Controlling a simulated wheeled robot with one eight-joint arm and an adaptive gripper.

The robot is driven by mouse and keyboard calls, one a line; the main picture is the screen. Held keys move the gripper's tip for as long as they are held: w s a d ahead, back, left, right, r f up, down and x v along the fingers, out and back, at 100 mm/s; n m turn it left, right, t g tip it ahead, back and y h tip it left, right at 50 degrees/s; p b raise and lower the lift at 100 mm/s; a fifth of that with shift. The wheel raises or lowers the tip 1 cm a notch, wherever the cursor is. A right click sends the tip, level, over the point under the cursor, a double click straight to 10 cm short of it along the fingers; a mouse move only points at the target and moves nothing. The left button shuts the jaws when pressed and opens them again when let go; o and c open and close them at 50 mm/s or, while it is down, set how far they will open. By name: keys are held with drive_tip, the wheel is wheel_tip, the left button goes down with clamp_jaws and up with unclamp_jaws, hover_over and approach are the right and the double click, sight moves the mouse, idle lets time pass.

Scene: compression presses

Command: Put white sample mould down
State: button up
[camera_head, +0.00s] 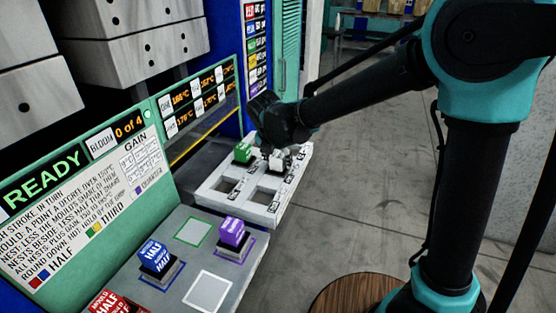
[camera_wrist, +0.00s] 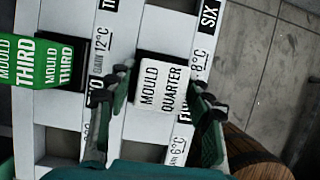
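The white sample mould (camera_wrist: 162,86), marked MOULD QUARTER, is upright between the two fingers of my gripper (camera_wrist: 160,88) in the wrist view. It is over a dark square nest in the white tray (camera_wrist: 112,12), and I cannot tell whether it rests in the nest or hangs just above. The fingers stand close on both sides of it; contact is not clear. In the head view, the white mould (camera_head: 278,159) shows under my gripper (camera_head: 276,150), which partly hides it.
A green mould (camera_head: 243,153) sits in the neighbouring tray nest; two front nests look empty. Blue (camera_head: 156,257), purple (camera_head: 233,232) and red (camera_head: 112,304) moulds stand on the grey deck (camera_head: 240,264). A READY display panel (camera_head: 90,190) rises at left. Floor at right is open.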

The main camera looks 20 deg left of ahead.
drive_tip(key=shift+o, duration=0.4)
drive_tip(key=v, duration=1.2)
drive_tip(key=w+d+f+m, duration=0.2)
drive_tip(key=d+f+m, duration=0.2)
drive_tip(key=d+m, duration=0.55)
drive_tip(key=w+d+f+m, duration=0.2)
drive_tip(key=d+f+m, duration=0.3)
drive_tip(key=d, duration=0.8)
drive_tip(key=s+d+f+m, duration=0.4)
drive_tip(key=s+d+m, duration=0.1)
drive_tip(key=d+m, duration=0.4)
drive_tip(key=s+d+f+m, duration=0.5)
drive_tip(key=s+d+m, duration=0.1)
drive_tip(key=d+m, duration=0.4)
drive_tip(key=shift+f+m, duration=0.15)
drive_tip(key=shift+m, duration=0.7)
